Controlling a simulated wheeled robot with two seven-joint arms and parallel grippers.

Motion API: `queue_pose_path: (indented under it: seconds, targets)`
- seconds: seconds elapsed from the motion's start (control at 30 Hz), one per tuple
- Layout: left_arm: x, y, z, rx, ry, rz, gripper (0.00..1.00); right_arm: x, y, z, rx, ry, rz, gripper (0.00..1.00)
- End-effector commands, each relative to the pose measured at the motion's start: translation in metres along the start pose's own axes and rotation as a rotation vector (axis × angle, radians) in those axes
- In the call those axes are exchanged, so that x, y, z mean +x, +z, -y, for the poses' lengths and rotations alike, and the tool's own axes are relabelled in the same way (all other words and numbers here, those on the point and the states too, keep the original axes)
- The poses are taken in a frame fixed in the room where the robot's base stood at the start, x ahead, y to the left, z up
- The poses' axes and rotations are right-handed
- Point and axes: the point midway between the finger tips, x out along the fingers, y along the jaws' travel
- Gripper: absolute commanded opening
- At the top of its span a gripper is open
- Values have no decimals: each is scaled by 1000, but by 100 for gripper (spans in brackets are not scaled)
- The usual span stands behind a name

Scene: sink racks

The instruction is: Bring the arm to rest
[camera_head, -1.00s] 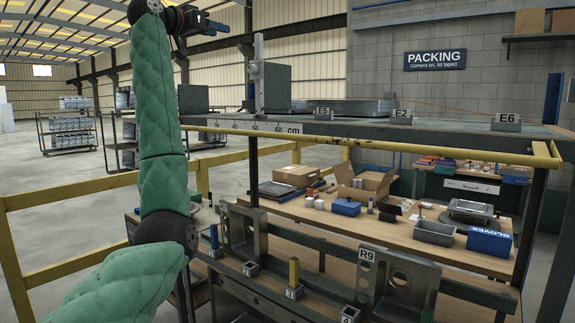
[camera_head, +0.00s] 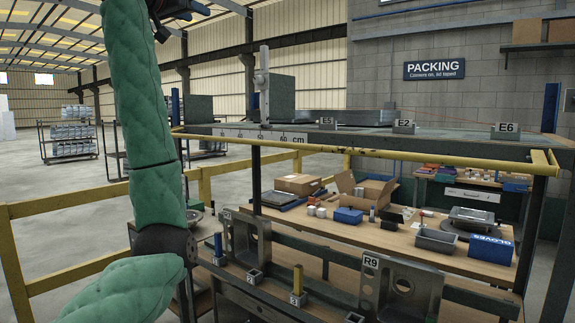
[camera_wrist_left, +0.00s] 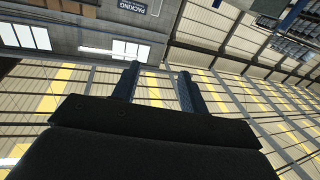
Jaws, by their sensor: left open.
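My left arm, in a green padded sleeve, rises along the left side of the head view. My left gripper (camera_head: 190,8) is at the top edge there, partly cut off by the frame. In the left wrist view my left gripper (camera_wrist_left: 157,85) shows two dark fingers standing apart with nothing between them. Behind the fingers are the hall's wall and roof, turned over in that view. The gripper is high up, clear of the shelf and the racks. My right gripper is in neither view.
A raised shelf (camera_head: 350,139) with a yellow front rail and signs E5, E2 and E6 crosses the right. Below it stand grey bracket plates (camera_head: 400,285), numbered posts and a wooden packing table (camera_head: 385,236) with boxes. A yellow guard rail (camera_head: 70,280) runs at left. Open floor lies behind.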

Motion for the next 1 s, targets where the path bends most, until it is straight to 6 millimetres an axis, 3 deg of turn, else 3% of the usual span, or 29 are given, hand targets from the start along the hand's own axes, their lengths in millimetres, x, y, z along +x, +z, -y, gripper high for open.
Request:
queue_pose_path:
  seconds: [0.13, 0.37, 0.57, 1.0]
  targets:
    - [-24, 10, -8, 16, -61, -19, 44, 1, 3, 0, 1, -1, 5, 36]
    - [-37, 60, -12, 24, -141, -5, 44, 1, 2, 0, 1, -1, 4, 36]
    - [-40, 129, -12, 26, -204, 34, 44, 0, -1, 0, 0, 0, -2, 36]
    - [-46, 307, -18, 27, -297, 174, 44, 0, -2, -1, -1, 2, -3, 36]
